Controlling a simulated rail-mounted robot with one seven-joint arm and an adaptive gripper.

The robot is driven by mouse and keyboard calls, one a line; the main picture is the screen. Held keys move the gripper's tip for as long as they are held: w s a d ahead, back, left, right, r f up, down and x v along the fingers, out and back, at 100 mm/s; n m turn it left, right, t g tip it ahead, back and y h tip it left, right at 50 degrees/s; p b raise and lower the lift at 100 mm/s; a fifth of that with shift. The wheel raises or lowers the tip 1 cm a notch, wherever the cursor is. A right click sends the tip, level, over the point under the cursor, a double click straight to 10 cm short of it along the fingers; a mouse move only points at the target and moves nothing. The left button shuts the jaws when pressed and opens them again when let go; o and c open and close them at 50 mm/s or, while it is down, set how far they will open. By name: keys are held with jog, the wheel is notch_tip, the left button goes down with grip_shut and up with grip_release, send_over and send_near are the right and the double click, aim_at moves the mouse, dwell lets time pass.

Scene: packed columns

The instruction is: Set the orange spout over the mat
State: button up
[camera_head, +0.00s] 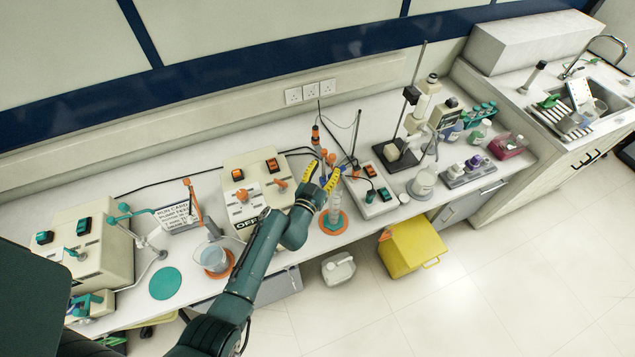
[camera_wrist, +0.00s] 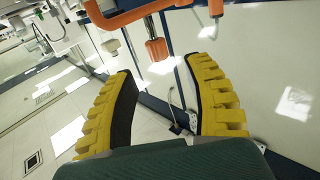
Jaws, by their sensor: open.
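An orange spout (camera_wrist: 155,24) crosses the top of the wrist view, with its capped end hanging down between my two yellow finger pads. In the head view orange parts (camera_head: 331,158) show at my fingertips, partly hidden by them. My gripper (camera_head: 322,168) is open above the bench, right of the middle cream box; in the wrist view my gripper (camera_wrist: 163,66) has nothing clamped between its pads. A round teal mat (camera_head: 165,284) lies bare on the bench at left. An orange mat (camera_head: 333,228) lies below my gripper under a clear cylinder. Which mat is meant, I cannot tell.
A beaker (camera_head: 214,257) stands on another orange mat left of my arm, near an upright orange arm (camera_head: 194,200). The cream box (camera_head: 255,187) stands close to my gripper. Stands and a switch box (camera_head: 372,190) crowd the right side.

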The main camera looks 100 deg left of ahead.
jog(key=v, duration=0.6)
jog(key=shift+d, duration=0.15)
